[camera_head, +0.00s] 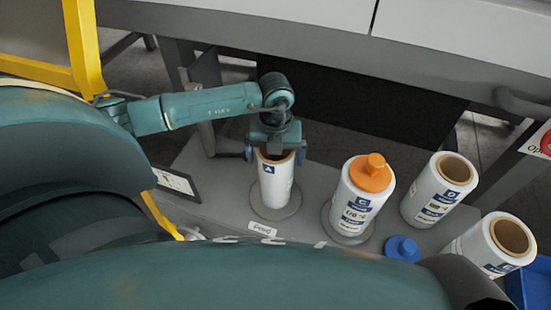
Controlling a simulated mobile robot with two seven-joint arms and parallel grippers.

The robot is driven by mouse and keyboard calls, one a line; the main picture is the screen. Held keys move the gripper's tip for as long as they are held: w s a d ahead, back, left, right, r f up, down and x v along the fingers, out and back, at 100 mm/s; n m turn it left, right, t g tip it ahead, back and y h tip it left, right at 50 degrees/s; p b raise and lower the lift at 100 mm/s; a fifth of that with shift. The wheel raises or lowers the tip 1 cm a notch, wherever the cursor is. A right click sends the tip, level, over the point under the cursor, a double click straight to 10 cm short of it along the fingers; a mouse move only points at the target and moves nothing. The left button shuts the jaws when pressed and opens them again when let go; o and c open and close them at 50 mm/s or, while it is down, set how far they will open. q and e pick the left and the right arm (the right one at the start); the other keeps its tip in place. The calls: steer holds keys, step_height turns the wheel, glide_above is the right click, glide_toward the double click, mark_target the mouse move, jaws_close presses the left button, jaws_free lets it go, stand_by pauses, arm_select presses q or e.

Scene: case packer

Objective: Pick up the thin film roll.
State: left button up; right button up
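The thin film roll (274,185), white with a blue "A" label and a brown core, stands upright on a round grey base plate (262,212) on the grey platform. My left gripper (274,153) is pointing down over the top of this roll. Its fingers sit to the left and right of the roll's upper end, spread wider than the roll, with what looks like a small gap on each side. The gripper body hides part of the roll's top rim. My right gripper is not in view.
A thicker roll "C" (352,206) with an orange plug (371,172) stands to the right on its own plate. Roll "D" (437,192) and another roll (489,246) stand farther right. A blue knob (402,248), a blue bin (530,288) and a small sign (262,229) are nearby.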

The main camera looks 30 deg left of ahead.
arm_select(q)
steer(key=shift+c, duration=0.3)
steer(key=c, duration=1.2)
